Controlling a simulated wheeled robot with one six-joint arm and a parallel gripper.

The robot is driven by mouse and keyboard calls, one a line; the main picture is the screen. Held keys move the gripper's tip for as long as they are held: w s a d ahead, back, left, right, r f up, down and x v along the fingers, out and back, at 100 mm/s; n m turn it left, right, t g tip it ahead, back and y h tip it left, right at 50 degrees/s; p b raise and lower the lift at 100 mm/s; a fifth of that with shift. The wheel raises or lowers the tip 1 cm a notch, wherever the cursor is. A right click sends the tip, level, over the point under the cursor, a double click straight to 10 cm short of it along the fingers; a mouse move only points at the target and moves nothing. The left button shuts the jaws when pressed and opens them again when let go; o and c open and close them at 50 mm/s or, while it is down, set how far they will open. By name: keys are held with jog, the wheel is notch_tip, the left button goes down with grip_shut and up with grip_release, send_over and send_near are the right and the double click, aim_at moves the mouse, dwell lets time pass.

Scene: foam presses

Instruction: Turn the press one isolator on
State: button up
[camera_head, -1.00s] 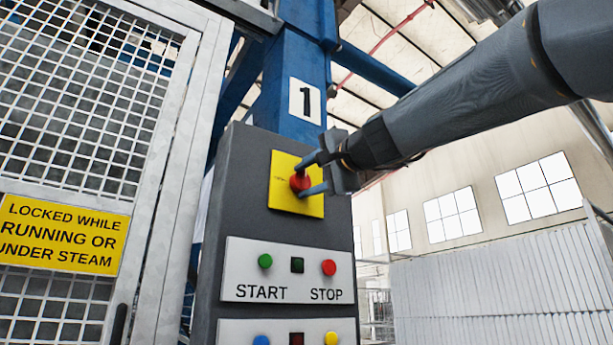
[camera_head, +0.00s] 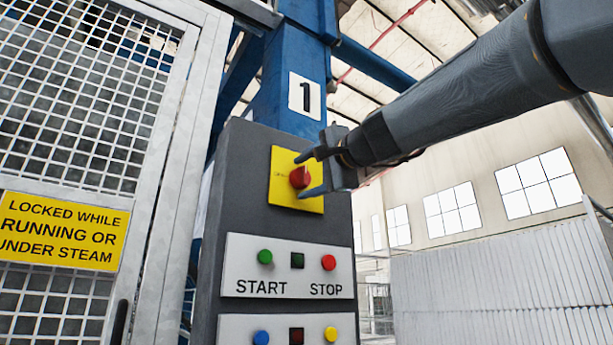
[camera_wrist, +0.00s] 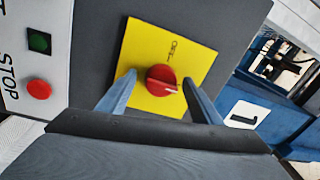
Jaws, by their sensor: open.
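The press one isolator is a round red knob (camera_head: 299,177) on a yellow plate (camera_head: 283,193), below the number 1 sign (camera_head: 304,97). In the wrist view the red knob (camera_wrist: 160,75) has a white mark at its lower right edge, towards the number 1 sign (camera_wrist: 246,115). Small lettering like OFF stands on the plate above the knob there; the mark does not point at it. My gripper (camera_head: 304,175) is open, one finger on each side of the knob. In the wrist view my gripper (camera_wrist: 159,77) shows gaps beside the knob; contact is not visible.
Below the isolator a white panel (camera_head: 290,268) carries START and STOP buttons, and another panel (camera_head: 280,325) has coloured buttons. A mesh gate (camera_head: 80,95) with a yellow warning sign (camera_head: 62,232) stands at left. Open room lies right of the grey cabinet (camera_head: 240,165).

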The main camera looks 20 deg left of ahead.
jog(key=shift+s, duration=0.1)
jog(key=b+v, duration=0.2)
jog(key=v, duration=0.5)
jog(key=shift+s+d, duration=0.15)
jog(key=shift+d, duration=0.15)
